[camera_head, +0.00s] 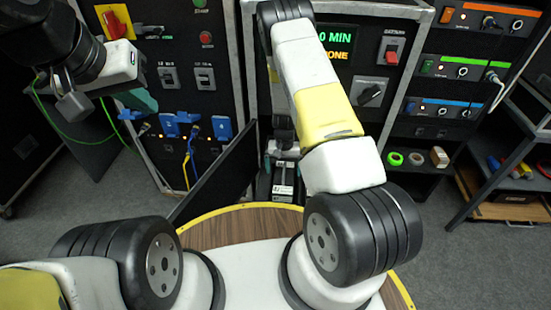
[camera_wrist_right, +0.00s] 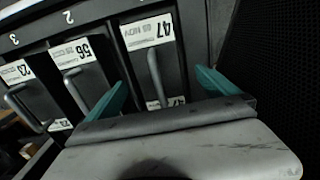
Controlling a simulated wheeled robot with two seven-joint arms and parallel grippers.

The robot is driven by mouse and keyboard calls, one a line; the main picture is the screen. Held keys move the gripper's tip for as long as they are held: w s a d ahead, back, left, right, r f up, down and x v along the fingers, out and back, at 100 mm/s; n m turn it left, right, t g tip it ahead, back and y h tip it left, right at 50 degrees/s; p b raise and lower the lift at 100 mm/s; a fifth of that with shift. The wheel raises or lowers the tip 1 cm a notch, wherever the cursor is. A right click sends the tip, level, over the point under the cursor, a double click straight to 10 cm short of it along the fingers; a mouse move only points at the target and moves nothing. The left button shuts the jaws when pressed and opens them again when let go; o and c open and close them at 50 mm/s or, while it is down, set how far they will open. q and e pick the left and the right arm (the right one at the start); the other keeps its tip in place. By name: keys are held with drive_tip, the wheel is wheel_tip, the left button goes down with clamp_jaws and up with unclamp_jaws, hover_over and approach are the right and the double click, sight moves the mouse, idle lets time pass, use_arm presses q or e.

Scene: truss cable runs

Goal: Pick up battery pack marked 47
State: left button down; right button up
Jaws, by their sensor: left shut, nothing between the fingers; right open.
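Battery pack 47 (camera_wrist_right: 150,33) is a dark block with a white label and a grey upright handle (camera_wrist_right: 155,75). It sits in the rightmost slot seen in the right wrist view, and a second 47 label shows lower down. My right gripper (camera_wrist_right: 163,88) is open, its teal fingers on either side of the handle in that view. Contact with the handle cannot be seen. In the head view my right arm largely hides the slot area. My left gripper (camera_head: 144,103) is shut and empty, raised in front of the left rack.
Battery pack 56 (camera_wrist_right: 74,52) and pack 23 (camera_wrist_right: 17,72) sit in slots to the left. A dark mesh panel (camera_wrist_right: 270,60) is close on the right. In the head view a green cable (camera_head: 85,140) hangs by my left gripper; a shelf cart (camera_head: 505,175) stands right.

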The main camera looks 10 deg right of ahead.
wheel_tip(320, 180, down, 5)
drive_tip(key=shift+s+d+f, duration=0.1)
clamp_jaws()
idle(0.6)
